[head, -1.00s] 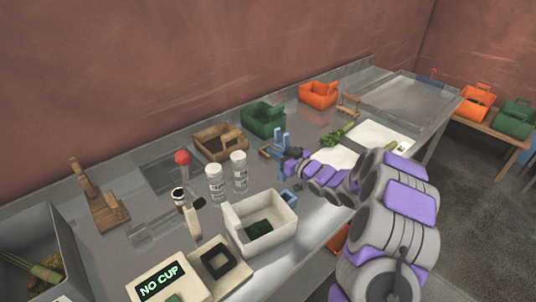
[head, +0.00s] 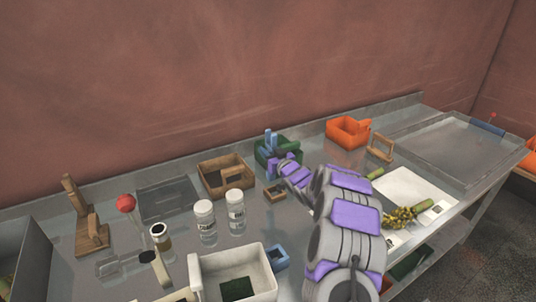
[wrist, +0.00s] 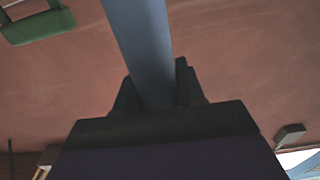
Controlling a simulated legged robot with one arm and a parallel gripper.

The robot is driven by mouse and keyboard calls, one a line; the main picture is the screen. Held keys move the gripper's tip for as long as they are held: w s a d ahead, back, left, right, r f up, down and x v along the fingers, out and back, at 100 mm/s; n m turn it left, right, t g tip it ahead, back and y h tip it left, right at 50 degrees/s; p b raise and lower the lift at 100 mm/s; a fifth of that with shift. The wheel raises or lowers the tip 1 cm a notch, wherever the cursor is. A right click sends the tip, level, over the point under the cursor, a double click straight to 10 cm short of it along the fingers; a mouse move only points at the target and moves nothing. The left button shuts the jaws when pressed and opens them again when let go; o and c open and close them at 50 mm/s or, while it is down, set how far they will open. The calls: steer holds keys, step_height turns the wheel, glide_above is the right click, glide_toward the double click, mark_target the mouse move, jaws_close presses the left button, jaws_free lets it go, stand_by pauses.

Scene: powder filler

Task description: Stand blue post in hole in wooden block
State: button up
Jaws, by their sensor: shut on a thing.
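My gripper (head: 275,155) is shut on the blue post (head: 268,142), which stands up roughly upright from the fingers. In the wrist view the blue post (wrist: 140,40) runs up between the dark fingers (wrist: 155,95) of my gripper. A small wooden block (head: 274,192) with a dark opening in its top sits on the metal table, below and close to my gripper in the head view. The post is apart from the block, held above the table. The post's lower end is hidden by the gripper. The block does not clearly show in the wrist view.
A wooden bin (head: 205,185) is left of the block and a green bin (head: 262,160) is behind my gripper. Two white-capped jars (head: 236,212), a white bin (head: 240,265) and a small blue box (head: 277,258) stand in front. An orange bin (head: 348,133) is at the back right.

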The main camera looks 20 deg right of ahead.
steer(key=shift+d+f, duration=0.45)
steer(key=shift+d, duration=0.1)
steer(key=shift+d+f, duration=0.15)
steer(key=shift+f, duration=1.25)
steer(key=shift+s+d+f, duration=0.1)
steer(key=shift+d+f, duration=0.05)
steer(key=shift+f, duration=1.35)
steer(key=shift+d+f, duration=0.15)
steer(key=shift+f, duration=0.8)
